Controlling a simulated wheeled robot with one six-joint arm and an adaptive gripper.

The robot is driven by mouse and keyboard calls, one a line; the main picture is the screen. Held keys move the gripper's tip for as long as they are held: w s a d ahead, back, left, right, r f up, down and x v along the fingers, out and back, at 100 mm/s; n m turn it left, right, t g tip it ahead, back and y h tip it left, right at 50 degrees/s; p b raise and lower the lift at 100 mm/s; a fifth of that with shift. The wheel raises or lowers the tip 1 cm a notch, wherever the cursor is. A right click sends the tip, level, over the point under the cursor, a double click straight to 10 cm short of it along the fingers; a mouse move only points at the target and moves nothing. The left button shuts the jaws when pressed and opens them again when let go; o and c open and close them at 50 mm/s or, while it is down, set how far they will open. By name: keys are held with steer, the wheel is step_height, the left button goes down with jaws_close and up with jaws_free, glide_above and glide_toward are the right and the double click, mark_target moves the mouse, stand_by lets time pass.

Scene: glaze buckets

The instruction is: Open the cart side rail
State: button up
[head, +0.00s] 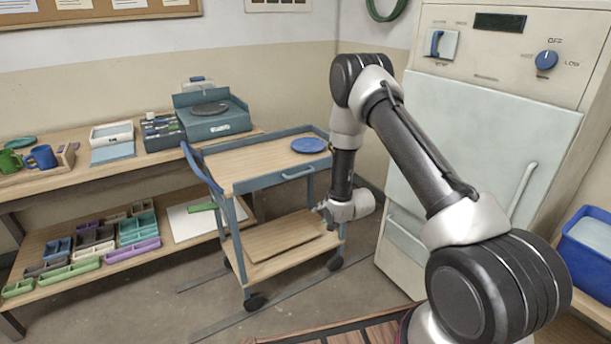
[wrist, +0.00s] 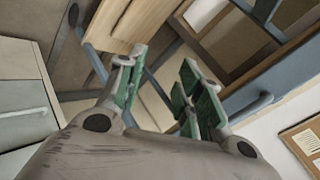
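The cart (head: 232,235) is a blue-grey frame on dark wheels with a wooden top and a wooden lower shelf. Its side rail (head: 270,180) runs along the near edge of the top, with a small bar handle (head: 297,173) on its face. The rail looks upright and closed. My gripper (head: 322,210) is beside the cart's near right corner, below the rail and above the lower shelf. In the wrist view my gripper (wrist: 163,75) has its green-padded fingers apart with nothing between them. A blue-grey panel of the cart (wrist: 275,82) shows at the right there, apart from the fingers.
A blue plate (head: 308,145) lies on the cart top. A workbench (head: 80,175) with trays and a scale (head: 210,118) stands behind at the left. A white kiln-like cabinet (head: 480,130) stands at the right. A slatted wooden surface (head: 360,330) is at the near edge.

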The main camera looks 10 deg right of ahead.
mark_target(304, 173)
steer(key=w+a+r+m+t+y, duration=0.2)
steer(key=w+r+m+t, duration=0.35)
steer(key=r, duration=0.55)
steer(key=shift+n, duration=0.35)
steer(key=x, duration=0.8)
steer(key=shift+w+a, duration=0.1)
steer(key=shift+w, duration=0.1)
jaws_close()
